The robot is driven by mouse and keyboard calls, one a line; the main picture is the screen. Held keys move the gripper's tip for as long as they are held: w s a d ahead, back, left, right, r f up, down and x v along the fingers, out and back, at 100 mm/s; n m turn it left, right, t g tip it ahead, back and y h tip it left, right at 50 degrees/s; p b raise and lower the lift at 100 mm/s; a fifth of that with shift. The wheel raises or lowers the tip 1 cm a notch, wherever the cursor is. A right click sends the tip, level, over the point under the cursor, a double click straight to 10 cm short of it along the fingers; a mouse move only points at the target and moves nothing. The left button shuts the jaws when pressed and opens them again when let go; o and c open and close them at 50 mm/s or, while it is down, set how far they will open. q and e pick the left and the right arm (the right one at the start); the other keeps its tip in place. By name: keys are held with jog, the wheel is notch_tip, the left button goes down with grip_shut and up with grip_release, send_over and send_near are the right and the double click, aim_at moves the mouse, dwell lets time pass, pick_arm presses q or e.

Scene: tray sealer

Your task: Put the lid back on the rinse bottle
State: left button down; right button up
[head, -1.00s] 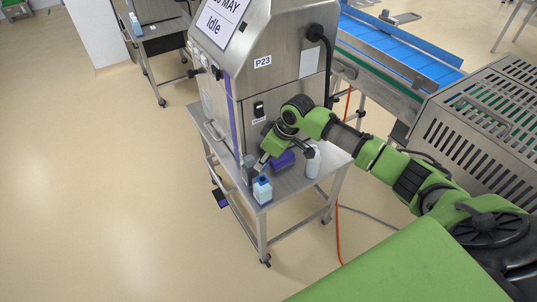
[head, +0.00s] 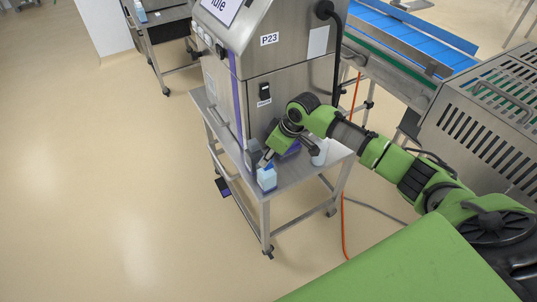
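A small white-and-blue bottle (head: 267,179) stands near the front corner of the steel side table. A second, white bottle (head: 320,153) stands farther right on the table, partly hidden by my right arm. I cannot tell which is the rinse bottle, and I make out no separate lid. My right gripper (head: 265,161) points down and left, its tips at or just above the top of the white-and-blue bottle. Whether it touches the bottle, or holds anything, is too small to tell. My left gripper is out of view.
A dark grey container (head: 253,154) stands just behind the white-and-blue bottle. Open floor lies left.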

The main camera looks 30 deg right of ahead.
jog(key=shift+p, duration=0.8)
dwell(1.1)
jog(key=shift+f+p, duration=0.15)
jog(key=shift+p, duration=0.15)
dwell(1.0)
jog(key=shift+p, duration=0.35)
dwell(0.5)
jog(key=o, duration=1.3)
jog(key=shift+r+p, duration=3.5)
jog(key=shift+p, duration=0.15)
